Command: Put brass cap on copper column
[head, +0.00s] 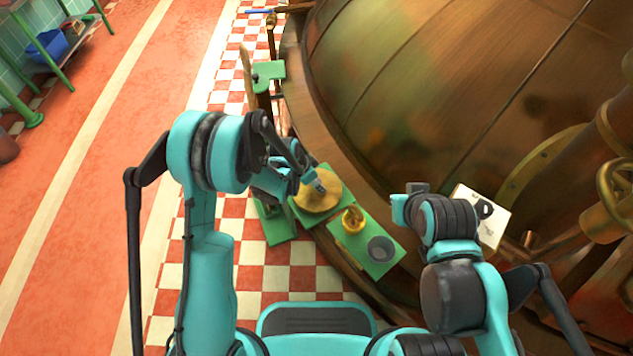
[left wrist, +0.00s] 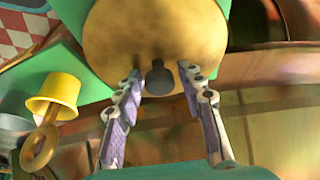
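The round brass cap (head: 320,201) lies on a green platform in the head view. I cannot pick out the copper column with certainty.
A yellow cup-shaped piece with a ring (head: 353,220) and a grey disc (head: 381,249) sit on the neighbouring green platform. A huge copper kettle (head: 430,80) rises behind. A white sheet (head: 492,221) lies by the right arm. Checkered floor is open at left.

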